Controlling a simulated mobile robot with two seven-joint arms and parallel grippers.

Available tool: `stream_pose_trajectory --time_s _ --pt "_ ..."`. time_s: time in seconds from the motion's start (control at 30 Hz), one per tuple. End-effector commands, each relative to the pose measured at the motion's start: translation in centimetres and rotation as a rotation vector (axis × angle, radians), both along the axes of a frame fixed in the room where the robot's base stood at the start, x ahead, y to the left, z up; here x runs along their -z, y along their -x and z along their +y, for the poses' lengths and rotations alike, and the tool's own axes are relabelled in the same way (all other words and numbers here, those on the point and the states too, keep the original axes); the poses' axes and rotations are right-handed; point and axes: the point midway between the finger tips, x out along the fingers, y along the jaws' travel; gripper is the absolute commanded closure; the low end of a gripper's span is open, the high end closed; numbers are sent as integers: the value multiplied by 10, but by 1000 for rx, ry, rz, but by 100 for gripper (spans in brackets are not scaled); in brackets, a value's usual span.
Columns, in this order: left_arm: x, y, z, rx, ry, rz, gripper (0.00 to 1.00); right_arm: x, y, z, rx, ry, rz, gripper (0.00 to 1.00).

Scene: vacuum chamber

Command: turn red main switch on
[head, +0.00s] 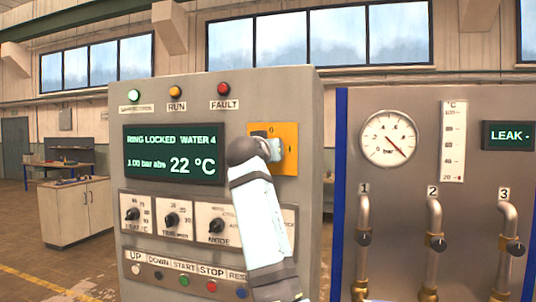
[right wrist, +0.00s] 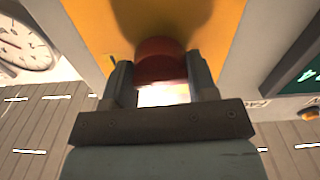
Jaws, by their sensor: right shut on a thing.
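The red main switch (right wrist: 160,62) sits on a yellow plate (head: 287,160) on the grey control cabinet, right of its display. In the right wrist view the switch is between the two fingers of my right gripper (right wrist: 161,82), which is shut on it. In the head view my right gripper (head: 272,149) is at the yellow plate and my own arm hides the switch. A "0" mark shows at the top of the plate; the switch's position cannot be told. My left gripper is not in view.
The cabinet display (head: 173,154) reads "RING LOCKED WATER 4" and 22 °C. Knobs and a button row lie below it, partly behind my arm. A panel with a pressure gauge (head: 388,138) and several valves stands to the right. A workbench (head: 75,209) stands far left.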

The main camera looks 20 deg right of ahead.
Motion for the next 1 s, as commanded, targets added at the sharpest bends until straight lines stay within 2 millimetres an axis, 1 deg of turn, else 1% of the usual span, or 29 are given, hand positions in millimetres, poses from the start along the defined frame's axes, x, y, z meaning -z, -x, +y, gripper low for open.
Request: stream_pose_trajectory --time_s 0.1,0.3,0.77,0.8,0.87,0.9,1.0 --pt "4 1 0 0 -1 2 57 1 0 1 -1 -41 -25 71" --pt "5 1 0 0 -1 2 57 1 0 0 0 -81 -52 71" --pt "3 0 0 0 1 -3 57 1 0 0 0 -92 -61 71" --pt "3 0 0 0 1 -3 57 0 0 0 0 -92 -61 45" --pt "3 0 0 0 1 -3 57 0 0 0 0 -92 -61 31" --pt "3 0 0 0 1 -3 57 0 0 0 0 -91 -60 22" --pt "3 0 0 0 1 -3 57 0 0 0 0 -91 -60 22"
